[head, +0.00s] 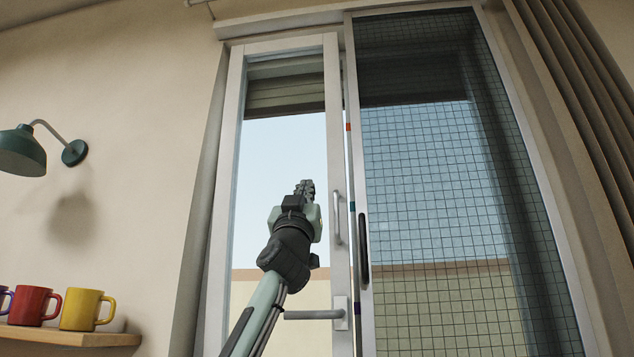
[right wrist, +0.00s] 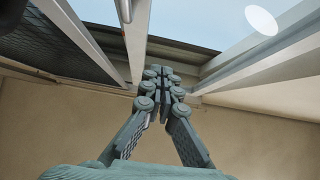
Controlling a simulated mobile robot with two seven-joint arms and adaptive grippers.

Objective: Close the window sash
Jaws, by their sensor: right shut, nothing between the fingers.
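The white-framed glazed window sash (head: 236,170) stands upright on the left of the window in the head view. Its right stile carries a vertical pull bar (head: 337,218) and, lower down, a grey lever handle (head: 315,314) pointing left. A narrow strip shows between this stile and the screen frame; I cannot tell how far the sash stands out. My right gripper (head: 306,188) is shut and empty, pointing up in front of the glass, left of the pull bar. In the right wrist view its fingertips (right wrist: 165,76) meet between two pale frame members. My left gripper is not in view.
A mesh screen panel (head: 430,190) with a dark vertical handle (head: 363,250) fills the right side. A brown curtain (head: 575,110) hangs at far right. On the left are a green wall lamp (head: 22,150) and a shelf (head: 70,337) with red (head: 36,304) and yellow (head: 82,309) mugs.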

